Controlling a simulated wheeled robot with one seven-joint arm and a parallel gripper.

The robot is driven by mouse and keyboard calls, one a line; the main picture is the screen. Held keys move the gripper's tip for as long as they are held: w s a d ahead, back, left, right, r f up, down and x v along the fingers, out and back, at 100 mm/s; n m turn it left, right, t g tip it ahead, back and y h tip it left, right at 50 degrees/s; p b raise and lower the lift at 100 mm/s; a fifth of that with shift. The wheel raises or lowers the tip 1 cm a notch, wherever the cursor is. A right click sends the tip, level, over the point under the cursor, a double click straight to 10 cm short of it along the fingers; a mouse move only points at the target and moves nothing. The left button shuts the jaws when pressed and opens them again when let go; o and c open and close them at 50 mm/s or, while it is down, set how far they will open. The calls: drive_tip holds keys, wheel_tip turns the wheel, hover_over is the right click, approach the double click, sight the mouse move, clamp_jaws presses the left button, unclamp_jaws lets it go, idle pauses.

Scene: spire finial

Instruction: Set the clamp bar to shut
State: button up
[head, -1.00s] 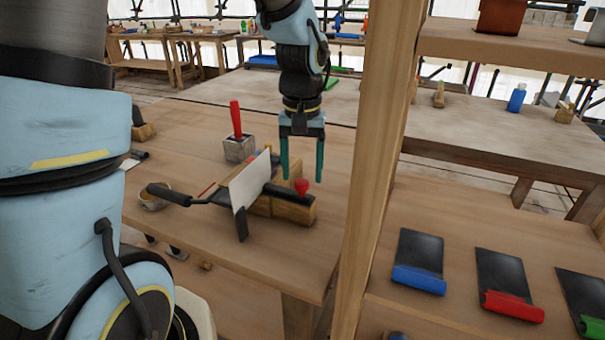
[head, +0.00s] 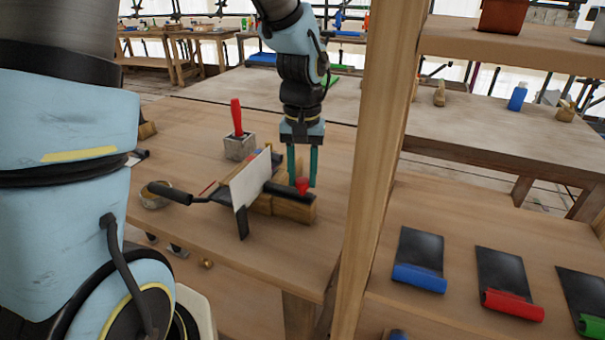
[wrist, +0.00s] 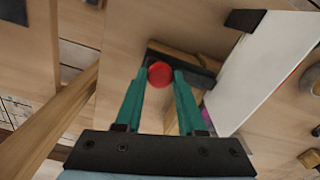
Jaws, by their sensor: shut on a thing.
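The clamp bar (head: 279,189) is a black bar lying along the top of a wooden block (head: 291,210) on the workbench. A red knob (head: 303,187) stands near its right end. My gripper (head: 302,184) points down with its green fingers on either side of the knob, shut on it. In the wrist view the knob (wrist: 160,74) sits between the fingertips, with the black bar (wrist: 192,62) behind it. A white plate (head: 250,180) stands upright just left of the knob, hiding part of the block and bar.
A black handle (head: 170,193) sticks out left of the plate. A grey block holding a red-handled tool (head: 237,118) stands behind. A wooden post (head: 375,150) rises close on the right. Blue, red and green rolls lie on the right-hand bench.

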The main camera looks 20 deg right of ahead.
sight(266, 183)
clamp_jaws()
idle(0.7)
drive_tip(key=w+a+p, duration=0.1)
drive_tip(key=w+a, duration=0.5)
drive_tip(key=shift+w+a+p, duration=0.1)
drive_tip(key=shift+a+p, duration=0.15)
drive_tip(key=shift+p, duration=0.1)
drive_tip(key=o, duration=0.9)
unclamp_jaws()
